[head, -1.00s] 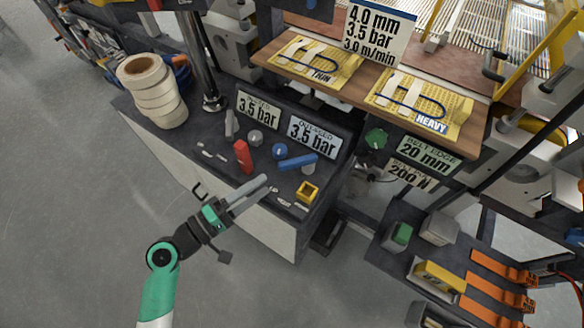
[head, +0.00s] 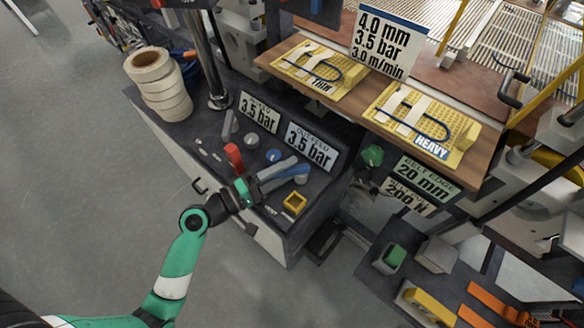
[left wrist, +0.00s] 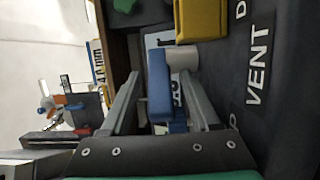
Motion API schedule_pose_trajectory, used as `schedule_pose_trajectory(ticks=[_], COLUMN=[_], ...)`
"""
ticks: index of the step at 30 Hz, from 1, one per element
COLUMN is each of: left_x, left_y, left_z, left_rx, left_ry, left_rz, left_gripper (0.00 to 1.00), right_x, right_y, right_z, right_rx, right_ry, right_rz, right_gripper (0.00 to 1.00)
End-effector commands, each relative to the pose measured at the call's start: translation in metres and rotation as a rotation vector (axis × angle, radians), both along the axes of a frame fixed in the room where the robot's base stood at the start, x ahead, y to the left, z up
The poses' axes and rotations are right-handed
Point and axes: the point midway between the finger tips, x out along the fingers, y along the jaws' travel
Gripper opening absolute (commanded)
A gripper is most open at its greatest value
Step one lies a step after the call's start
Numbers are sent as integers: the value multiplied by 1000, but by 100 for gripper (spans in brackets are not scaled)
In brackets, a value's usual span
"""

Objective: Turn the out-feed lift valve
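The blue lever (head: 294,173) sits on the dark control bench in front of the sign that appears to read OUT-FEED 3.5 bar (head: 309,147). My left gripper (head: 278,174) is at this lever, its fingers pointing along it. In the left wrist view the blue lever (left wrist: 159,88) lies between my two spread fingers, with gaps visible on both sides. Its round grey hub (left wrist: 182,58) is just beyond the fingertips. In the head view the fingers partly cover the lever. My right gripper is not in view.
A red lever (head: 234,156), a grey knob (head: 252,141), a blue knob (head: 273,156) and a yellow square part (head: 294,203) stand close by. The word VENT (left wrist: 258,66) is printed on the bench. Tape rolls (head: 160,88) stand at the back left.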

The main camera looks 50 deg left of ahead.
Motion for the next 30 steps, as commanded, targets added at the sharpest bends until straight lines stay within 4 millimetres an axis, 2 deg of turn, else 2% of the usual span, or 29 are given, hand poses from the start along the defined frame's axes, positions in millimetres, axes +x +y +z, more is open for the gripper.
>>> schedule_pose_trajectory(ticks=[1,11,30], left_x=[0,0,0], left_y=[0,0,0], left_z=[0,0,1], left_rx=[0,0,1], left_ry=[0,0,-1], left_rz=[0,0,-1], left_gripper=[59,0,0], right_x=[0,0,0], right_y=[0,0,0], right_z=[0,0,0], right_rx=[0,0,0], right_ry=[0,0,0], right_rz=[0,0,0], right_gripper=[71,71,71])
